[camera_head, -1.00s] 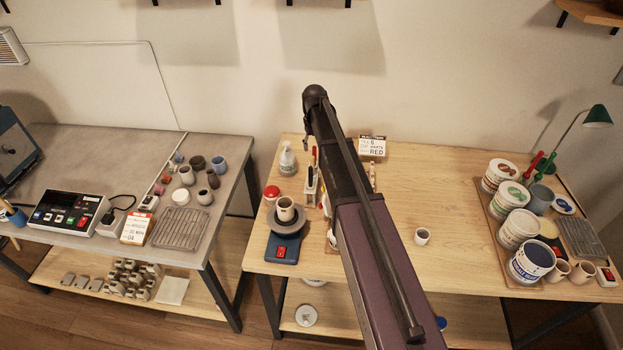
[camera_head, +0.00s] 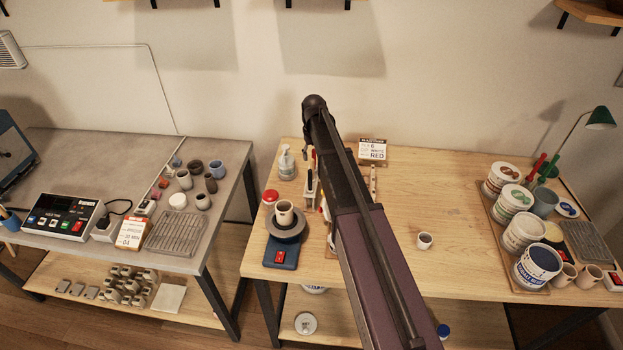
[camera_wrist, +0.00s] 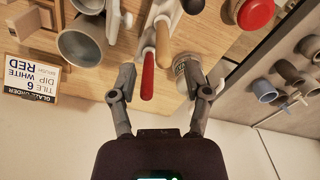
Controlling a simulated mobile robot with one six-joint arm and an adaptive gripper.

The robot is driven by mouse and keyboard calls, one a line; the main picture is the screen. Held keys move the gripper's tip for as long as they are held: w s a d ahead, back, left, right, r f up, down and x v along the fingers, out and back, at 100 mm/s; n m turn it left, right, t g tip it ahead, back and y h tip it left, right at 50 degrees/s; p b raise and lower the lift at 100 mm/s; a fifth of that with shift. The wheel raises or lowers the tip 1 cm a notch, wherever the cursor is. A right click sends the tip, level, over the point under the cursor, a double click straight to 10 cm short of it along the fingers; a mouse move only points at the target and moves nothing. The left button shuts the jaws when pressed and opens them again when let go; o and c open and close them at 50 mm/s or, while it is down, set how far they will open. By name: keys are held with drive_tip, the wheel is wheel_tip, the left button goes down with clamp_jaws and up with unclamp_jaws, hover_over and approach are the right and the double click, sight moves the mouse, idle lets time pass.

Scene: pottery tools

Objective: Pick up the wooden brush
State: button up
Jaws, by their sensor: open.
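Several long-handled tools stand close together in the wrist view. One has a red handle (camera_wrist: 148,75), and beside it is one with a tan wooden handle (camera_wrist: 163,45). I cannot tell for certain which is the wooden brush, since the heads are out of clear sight; the tan handle looks most like wood. My gripper (camera_wrist: 158,78) is open and empty, with its fingers spread to either side of the handle ends. In the head view, the tool holder (camera_head: 311,185) shows just left of my arm, which hides most of the gripper.
A glaze card (camera_head: 372,150) stands right of my arm. The wooden table's middle right is mostly clear.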

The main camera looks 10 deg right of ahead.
drive_tip(key=shift+a+f+b, duration=0.2)
drive_tip(key=shift+f+b, duration=2.2)
drive_tip(key=shift+f, duration=0.15)
clamp_jaws()
